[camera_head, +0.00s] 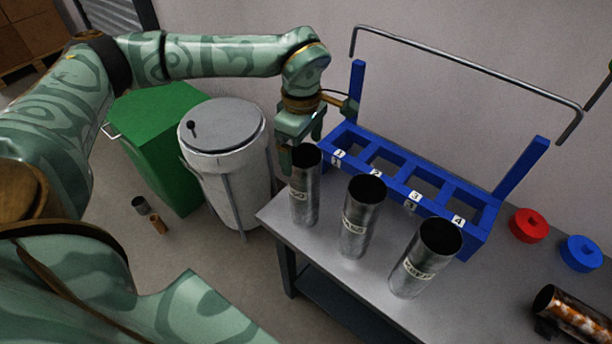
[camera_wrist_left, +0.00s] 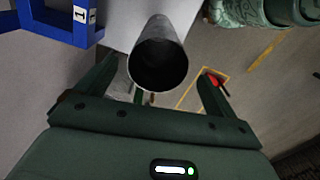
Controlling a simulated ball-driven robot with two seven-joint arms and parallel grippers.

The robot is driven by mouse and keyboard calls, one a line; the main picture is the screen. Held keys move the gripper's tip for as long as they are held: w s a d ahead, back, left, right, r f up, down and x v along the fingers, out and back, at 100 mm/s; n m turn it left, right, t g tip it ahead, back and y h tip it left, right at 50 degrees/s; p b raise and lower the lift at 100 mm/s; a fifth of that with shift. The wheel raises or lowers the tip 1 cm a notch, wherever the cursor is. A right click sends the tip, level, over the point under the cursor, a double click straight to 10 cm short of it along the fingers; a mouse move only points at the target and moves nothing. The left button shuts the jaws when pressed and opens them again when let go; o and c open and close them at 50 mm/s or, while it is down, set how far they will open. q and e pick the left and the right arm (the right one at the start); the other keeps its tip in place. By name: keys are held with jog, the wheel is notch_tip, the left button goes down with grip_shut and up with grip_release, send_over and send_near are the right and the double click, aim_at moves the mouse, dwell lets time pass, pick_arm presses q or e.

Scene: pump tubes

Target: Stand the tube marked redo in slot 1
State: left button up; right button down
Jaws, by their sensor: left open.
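Three metal tubes stand upright on the table in the head view. The left tube (camera_head: 304,190) has a label partly hidden by its curve, ending in "DO"; the middle tube (camera_head: 360,218) and right tube (camera_head: 425,260) have other labels. The blue rack (camera_head: 436,211) stands behind them, with numbered slots that look empty; slot 1 (camera_head: 350,139) is at its left end. My left gripper (camera_head: 301,149) is open at the top of the left tube. In the left wrist view the tube's open mouth (camera_wrist_left: 160,66) lies between the spread fingers. My right gripper is not in view.
A metal rail (camera_head: 465,68) runs above the rack. A red ring (camera_head: 528,226), a blue ring (camera_head: 580,253) and a rusty cylinder (camera_head: 575,312) lie on the table at right. A grey bin (camera_head: 228,165) and green bin (camera_head: 160,125) stand left of the table (camera_head: 320,258).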

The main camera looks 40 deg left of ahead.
aim_at(304, 155)
pick_arm(q)
jog(key=f+b, duration=0.1)
jog(key=f, duration=0.1)
jog(key=f+b, duration=0.1)
jog(key=f, duration=0.2)
jog(key=shift+w+f, duration=0.2)
jog(key=shift+f, duration=0.05)
jog(key=shift+d+r, duration=0.1)
jog(key=shift+c, duration=0.8)
jog(key=c, duration=1.6)
jog(key=shift+c, duration=0.6)
jog(key=shift+r, duration=0.1)
